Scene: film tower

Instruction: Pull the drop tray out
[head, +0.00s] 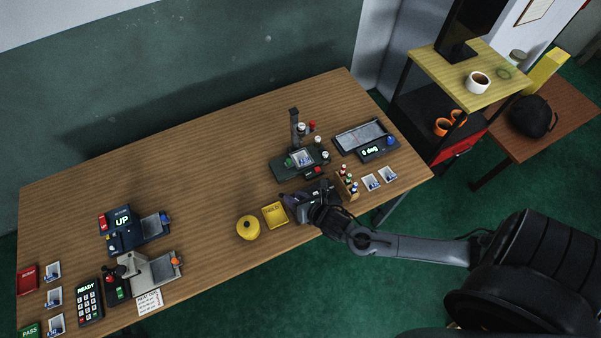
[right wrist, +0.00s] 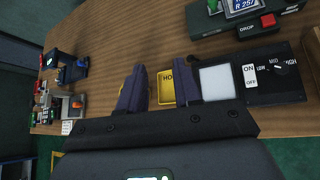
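The film tower (head: 285,170), a dark post on a dark green base, stands right of the table's middle. A small print or film piece (head: 301,158) lies on it, and its red DROP button (head: 318,170) is at the front edge. The DROP button shows at the top right in the right wrist view (right wrist: 268,20). I cannot single out the drop tray itself. My right gripper (head: 292,202) is in front of the tower base, apart from it. Its fingers (right wrist: 160,64) are spread and empty. My left gripper is out of view.
A yellow HOLD tray (head: 274,215) and yellow round pot (head: 248,228) lie left of my right gripper. A panel with an ON/OFF switch (right wrist: 250,76) is beside it. A bottle rack (head: 346,184) stands to the right. The table's middle left is clear.

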